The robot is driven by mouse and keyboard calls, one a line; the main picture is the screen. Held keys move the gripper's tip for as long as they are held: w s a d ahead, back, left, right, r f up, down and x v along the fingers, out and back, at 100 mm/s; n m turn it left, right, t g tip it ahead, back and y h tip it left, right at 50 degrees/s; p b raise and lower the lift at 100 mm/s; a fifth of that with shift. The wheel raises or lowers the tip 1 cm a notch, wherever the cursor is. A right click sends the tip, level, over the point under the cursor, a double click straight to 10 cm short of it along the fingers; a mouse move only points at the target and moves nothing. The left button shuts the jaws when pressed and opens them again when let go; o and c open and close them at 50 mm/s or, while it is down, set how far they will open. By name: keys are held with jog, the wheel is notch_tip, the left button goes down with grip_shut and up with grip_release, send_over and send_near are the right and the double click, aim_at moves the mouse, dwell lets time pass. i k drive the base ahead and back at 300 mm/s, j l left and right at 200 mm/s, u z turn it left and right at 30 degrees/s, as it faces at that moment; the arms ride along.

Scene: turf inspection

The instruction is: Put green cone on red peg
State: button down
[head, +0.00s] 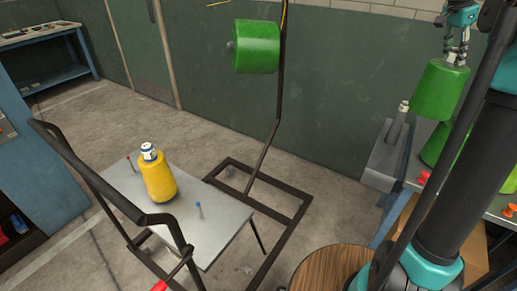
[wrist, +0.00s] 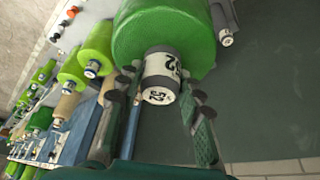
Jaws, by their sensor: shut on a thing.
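The green cone (head: 440,88) hangs below my gripper (head: 456,52) at the upper right of the head view, above the right bench. In the wrist view my gripper (wrist: 160,112) is shut on the white-banded tube end of the green cone (wrist: 150,32). The red peg (head: 129,161) is a thin pin with a red top on the far left part of the small grey table (head: 215,238). The red peg stands clear and bare, far to the left of my gripper. It does not show in the wrist view.
A yellow cone (head: 158,180) and a blue peg (head: 199,210) stand on the small table. Dark bars (head: 100,187) run close by its left side. A large green spool (head: 256,46) is mounted high on a dark post.

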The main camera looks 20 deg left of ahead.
aim_at(135, 172)
jog(key=k+j+z, duration=0.3)
jog(key=j+z, duration=0.25)
jog(key=k+j+z, duration=0.15)
jog(key=j+z, duration=0.2)
jog(key=k+j+z, duration=0.2)
jog(key=z, duration=0.15)
jog(key=k+j+z, duration=0.1)
jog(key=k, duration=1.2)
jog(key=k+j+u, duration=0.1)
jog(key=j+u, duration=0.25)
jog(key=j, duration=0.25)
jog(key=j+u, duration=0.35)
jog(key=j, duration=0.2)
